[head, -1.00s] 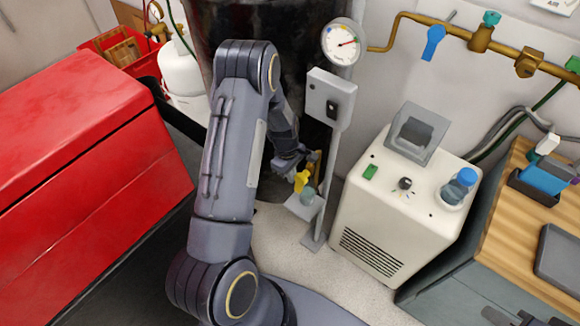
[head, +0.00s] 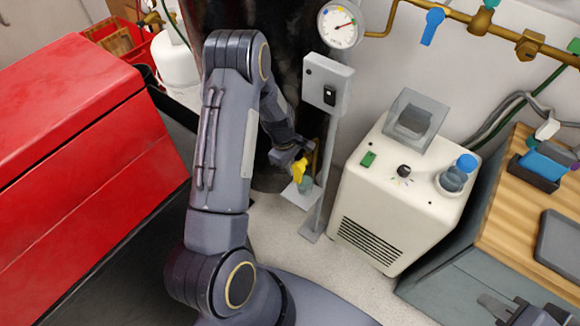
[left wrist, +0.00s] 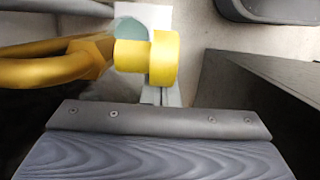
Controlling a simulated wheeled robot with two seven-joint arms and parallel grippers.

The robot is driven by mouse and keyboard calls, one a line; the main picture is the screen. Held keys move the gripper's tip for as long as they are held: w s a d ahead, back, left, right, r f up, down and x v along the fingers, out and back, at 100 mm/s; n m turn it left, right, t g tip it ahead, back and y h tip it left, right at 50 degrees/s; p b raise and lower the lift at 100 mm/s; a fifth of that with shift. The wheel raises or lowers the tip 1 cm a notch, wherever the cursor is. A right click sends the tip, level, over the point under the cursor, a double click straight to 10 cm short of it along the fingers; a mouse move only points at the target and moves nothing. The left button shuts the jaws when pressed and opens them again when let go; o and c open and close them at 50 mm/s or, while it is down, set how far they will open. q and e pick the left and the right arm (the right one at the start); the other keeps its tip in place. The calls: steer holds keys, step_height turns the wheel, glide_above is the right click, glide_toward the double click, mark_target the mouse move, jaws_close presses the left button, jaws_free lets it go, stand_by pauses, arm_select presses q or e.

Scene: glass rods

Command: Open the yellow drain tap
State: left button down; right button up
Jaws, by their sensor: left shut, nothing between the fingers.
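The yellow drain tap (head: 299,170) sits low in front of the dark drum, above a small greenish cup (head: 305,185). In the left wrist view the tap's yellow handle (left wrist: 163,58) is at the end of a brass pipe (left wrist: 50,64), over the cup's rim. My left gripper (head: 292,156) is shut and empty, right beside the tap; in the left wrist view its grey fingers (left wrist: 160,122) lie just below the handle. I cannot tell whether they touch. My right gripper (head: 497,306) shows only partly at the lower right edge, away from the tap.
A grey post (head: 325,160) with a switch box (head: 327,84) stands just right of the tap. A cream machine (head: 385,195) and a wooden-topped bench (head: 510,205) are further right. A red cabinet (head: 80,170) fills the left. Pale floor shows between.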

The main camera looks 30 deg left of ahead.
arm_select(q)
steer(key=shift+d, duration=0.3)
steer(key=p+v, duration=0.7)
steer(key=v, duration=0.4)
steer(key=shift+a, duration=0.35)
steer(key=shift+s, duration=0.1)
